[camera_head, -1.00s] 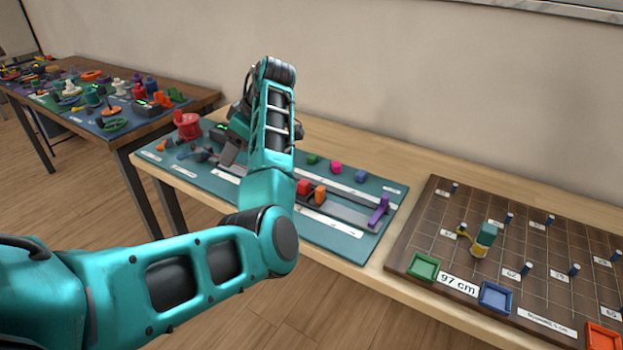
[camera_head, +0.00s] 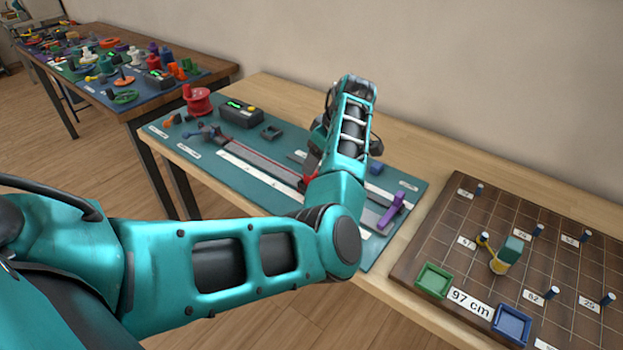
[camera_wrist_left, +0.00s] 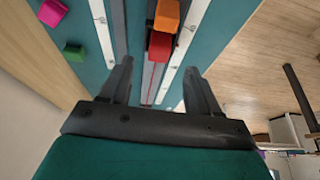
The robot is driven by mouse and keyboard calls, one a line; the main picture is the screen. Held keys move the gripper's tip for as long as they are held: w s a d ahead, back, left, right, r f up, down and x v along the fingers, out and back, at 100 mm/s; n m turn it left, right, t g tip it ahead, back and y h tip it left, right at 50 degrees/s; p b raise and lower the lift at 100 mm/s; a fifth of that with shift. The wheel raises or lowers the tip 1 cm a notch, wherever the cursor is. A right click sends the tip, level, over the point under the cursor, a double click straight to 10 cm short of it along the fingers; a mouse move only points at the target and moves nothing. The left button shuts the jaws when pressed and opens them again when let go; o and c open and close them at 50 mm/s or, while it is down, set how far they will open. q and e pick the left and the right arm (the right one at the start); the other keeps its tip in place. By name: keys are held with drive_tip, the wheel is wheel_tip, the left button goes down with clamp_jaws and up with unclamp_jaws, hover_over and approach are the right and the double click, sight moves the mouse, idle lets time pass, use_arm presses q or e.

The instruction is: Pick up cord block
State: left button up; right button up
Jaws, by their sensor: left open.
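Which thing is the cord block is not clear from the frames. In the left wrist view a red block (camera_wrist_left: 160,46) and an orange block (camera_wrist_left: 167,15) sit in line on a grey rail. My left gripper (camera_wrist_left: 159,68) is open and empty, its fingers spread either side of the line of the red block, which lies just beyond the fingertips. A magenta block (camera_wrist_left: 52,12) and a green block (camera_wrist_left: 74,52) lie to the left. In the head view my left arm hides the gripper and most of these blocks; a blue block (camera_head: 375,167) shows behind it.
The teal mat (camera_head: 225,175) carries rails, a purple upright piece (camera_head: 392,208), a red spool (camera_head: 198,100) and a dark device (camera_head: 241,113). A brown pegboard (camera_head: 450,228) with trays stands at the right. A cluttered table (camera_head: 130,108) stands at the left.

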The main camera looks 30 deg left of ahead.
sight(311, 179)
use_arm(q)
drive_tip(key=x, duration=0.5)
drive_tip(key=shift+f, duration=0.1)
drive_tip(key=shift+c, duration=0.2)
drive_tip(key=c, duration=1)
drive_tip(key=shift+c, duration=0.2)
